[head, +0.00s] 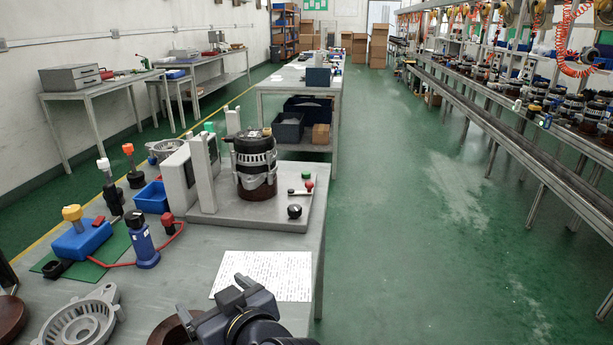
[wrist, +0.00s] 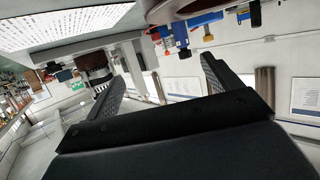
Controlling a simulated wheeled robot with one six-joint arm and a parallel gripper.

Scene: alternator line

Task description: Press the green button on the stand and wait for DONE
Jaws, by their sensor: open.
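The test stand (head: 235,212) is a grey plate with uprights on the bench. A black-and-silver alternator (head: 256,165) stands upright on it. To its right is a small green button (head: 305,175), close to a red knob (head: 309,186) and a black knob (head: 294,211). A grey box with a dark panel (head: 189,172) stands at the left of the stand; no DONE text is readable. My gripper (head: 222,299) is low at the near bench edge, in front of the stand and apart from the button. In the wrist view its two dark fingers (wrist: 165,80) are spread and empty.
A written sheet (head: 262,275) lies between my gripper and the stand. A blue tool (head: 141,240), a blue box with a yellow knob (head: 82,238), a blue bin (head: 152,197) and a grey housing (head: 82,318) occupy the left of the bench. The floor at right is clear.

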